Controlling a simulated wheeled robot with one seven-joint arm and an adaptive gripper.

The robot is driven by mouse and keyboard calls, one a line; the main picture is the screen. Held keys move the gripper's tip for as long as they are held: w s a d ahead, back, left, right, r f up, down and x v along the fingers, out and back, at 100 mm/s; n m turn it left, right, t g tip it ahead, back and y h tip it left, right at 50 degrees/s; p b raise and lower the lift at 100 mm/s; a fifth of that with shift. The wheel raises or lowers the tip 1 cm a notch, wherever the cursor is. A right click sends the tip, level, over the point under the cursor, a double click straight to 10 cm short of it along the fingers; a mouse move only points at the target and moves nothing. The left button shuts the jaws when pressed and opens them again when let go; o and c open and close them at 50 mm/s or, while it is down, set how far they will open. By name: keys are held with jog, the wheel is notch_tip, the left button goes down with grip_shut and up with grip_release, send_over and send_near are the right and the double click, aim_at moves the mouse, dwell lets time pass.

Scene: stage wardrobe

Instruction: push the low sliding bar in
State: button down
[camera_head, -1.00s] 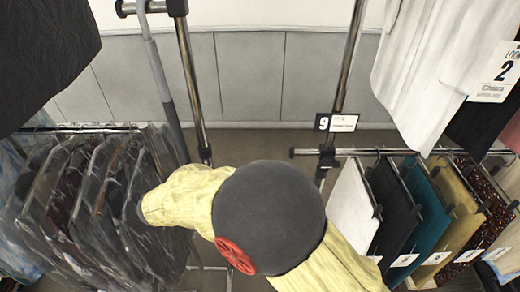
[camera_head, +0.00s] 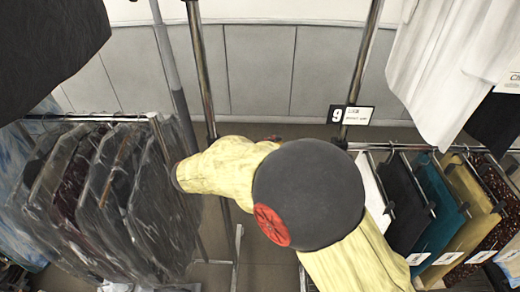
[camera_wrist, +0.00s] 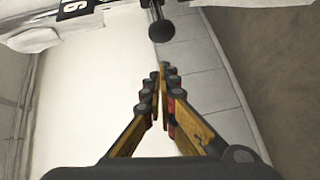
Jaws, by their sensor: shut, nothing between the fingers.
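The low sliding bar (camera_head: 445,148) is a thin chrome rail at the right in the head view, carrying hung trousers and fabric pieces. In the wrist view a round black knob (camera_wrist: 161,31), seemingly the bar's end cap, is at the top centre. My gripper (camera_wrist: 163,70) is shut and empty, its fingertips just below the knob in that picture. A gap shows between them; I cannot tell its depth. In the head view my arm mostly hides the gripper.
A chrome post (camera_head: 362,65) with a number 9 tag (camera_head: 350,114) stands by the bar. Another post (camera_head: 200,75) and a rack of plastic-covered garments (camera_head: 90,195) are at the left. White clothing (camera_head: 455,65) hangs at the upper right. Grey floor shows between the racks.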

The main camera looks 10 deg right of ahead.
jog(key=d, duration=0.1)
jog(key=d+b, duration=0.1)
jog(key=d, duration=0.3)
jog(key=shift+s+f, duration=0.35)
jog(key=d, duration=0.2)
jog(key=s+d+b, duration=0.1)
jog(key=d, duration=0.1)
jog(key=shift+d, duration=0.3)
jog(key=shift+a+f, duration=0.1)
